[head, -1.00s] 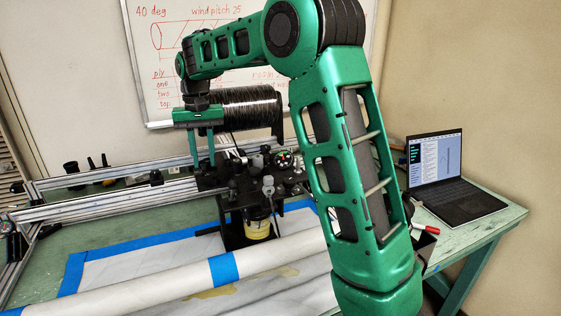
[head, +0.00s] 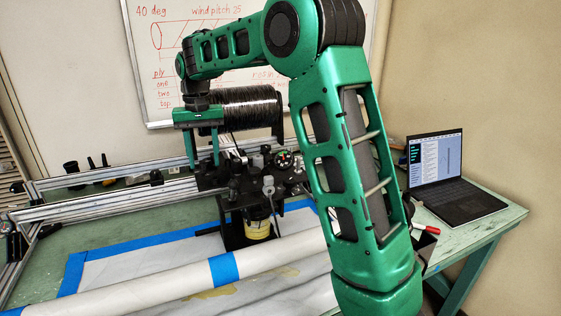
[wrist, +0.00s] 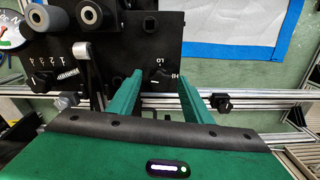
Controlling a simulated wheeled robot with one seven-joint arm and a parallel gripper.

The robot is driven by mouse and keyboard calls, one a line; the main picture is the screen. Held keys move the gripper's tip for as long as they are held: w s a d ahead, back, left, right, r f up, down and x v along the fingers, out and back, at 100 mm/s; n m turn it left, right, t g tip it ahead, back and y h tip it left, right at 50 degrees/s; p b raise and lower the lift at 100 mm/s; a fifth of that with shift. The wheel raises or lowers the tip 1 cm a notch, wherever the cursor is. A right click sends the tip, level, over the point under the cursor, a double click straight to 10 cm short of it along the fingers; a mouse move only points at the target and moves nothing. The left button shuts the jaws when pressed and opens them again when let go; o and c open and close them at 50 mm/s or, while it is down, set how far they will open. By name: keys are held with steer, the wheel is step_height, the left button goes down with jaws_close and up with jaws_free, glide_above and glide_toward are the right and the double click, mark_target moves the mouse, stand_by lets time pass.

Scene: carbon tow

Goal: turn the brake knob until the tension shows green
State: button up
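My gripper (wrist: 160,76) has two green fingers pointing at a black panel (wrist: 118,62) in the wrist view. The fingers are apart. A small dark brake knob (wrist: 157,76) appears between the fingertips, beside the LO and HI marks; I cannot see contact with it. The tension dial (wrist: 12,32), partly cut off at the left edge, has coloured marks, and its exact reading cannot be told. In the head view, the dial (head: 284,159) is small on the black machine, and my gripper (head: 204,164) hangs down to its left, hiding the knob there.
A black tow spool (head: 250,108) stands behind the gripper. Metal rails (head: 100,204) run across the table. Rollers (wrist: 91,12) and a lever (wrist: 88,58) sit left of the fingers. A black knob (wrist: 222,102) is on the rail to the right. A laptop (head: 455,190) stands far right.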

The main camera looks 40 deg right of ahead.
steer(key=shift+r, duration=2.95)
steer(key=shift+s, duration=0.15)
